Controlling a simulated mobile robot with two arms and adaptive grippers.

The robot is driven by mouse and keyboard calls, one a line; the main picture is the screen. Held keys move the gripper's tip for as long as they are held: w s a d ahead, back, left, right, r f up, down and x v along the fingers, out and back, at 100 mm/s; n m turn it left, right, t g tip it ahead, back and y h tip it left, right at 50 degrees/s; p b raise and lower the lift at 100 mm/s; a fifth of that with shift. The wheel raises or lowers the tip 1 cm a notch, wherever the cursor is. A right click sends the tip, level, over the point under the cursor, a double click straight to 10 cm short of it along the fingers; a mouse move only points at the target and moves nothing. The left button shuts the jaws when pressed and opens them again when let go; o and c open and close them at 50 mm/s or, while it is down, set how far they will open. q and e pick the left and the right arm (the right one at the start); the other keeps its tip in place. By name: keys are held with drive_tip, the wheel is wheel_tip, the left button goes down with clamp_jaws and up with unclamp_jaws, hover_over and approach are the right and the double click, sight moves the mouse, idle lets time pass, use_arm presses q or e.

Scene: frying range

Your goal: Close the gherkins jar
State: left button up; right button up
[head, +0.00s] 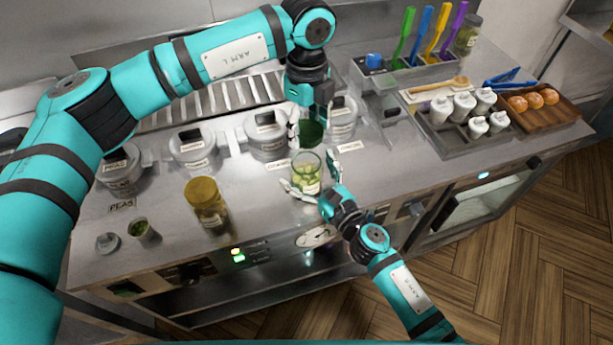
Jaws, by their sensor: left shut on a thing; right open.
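The gherkins jar (306,175) is a clear glass jar with green contents. It stands upright and uncovered near the front edge of the steel counter. My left gripper (309,122) is shut on a dark green lid (312,133) and holds it above the jar's mouth, with a gap between them. My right gripper (312,177) is open, with one finger on each side of the jar. I cannot tell whether its fingers touch the glass.
A yellow-lidded jar (203,193) stands left of the gherkins jar. A small cup (143,230) and a round metal lid (107,243) are at the far left. Labelled lidded containers (193,146) line the back. A grey shaker tray (450,142) and a wooden bun board (541,115) are at right.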

use_arm(q)
drive_tip(key=shift+w, duration=0.1)
use_arm(e)
drive_tip(key=shift+w+a, duration=0.2)
drive_tip(key=shift+d, duration=0.1)
drive_tip(key=c, duration=1.8)
use_arm(q)
drive_tip(key=shift+f, duration=2.5)
use_arm(e)
drive_tip(key=shift+o, duration=0.2)
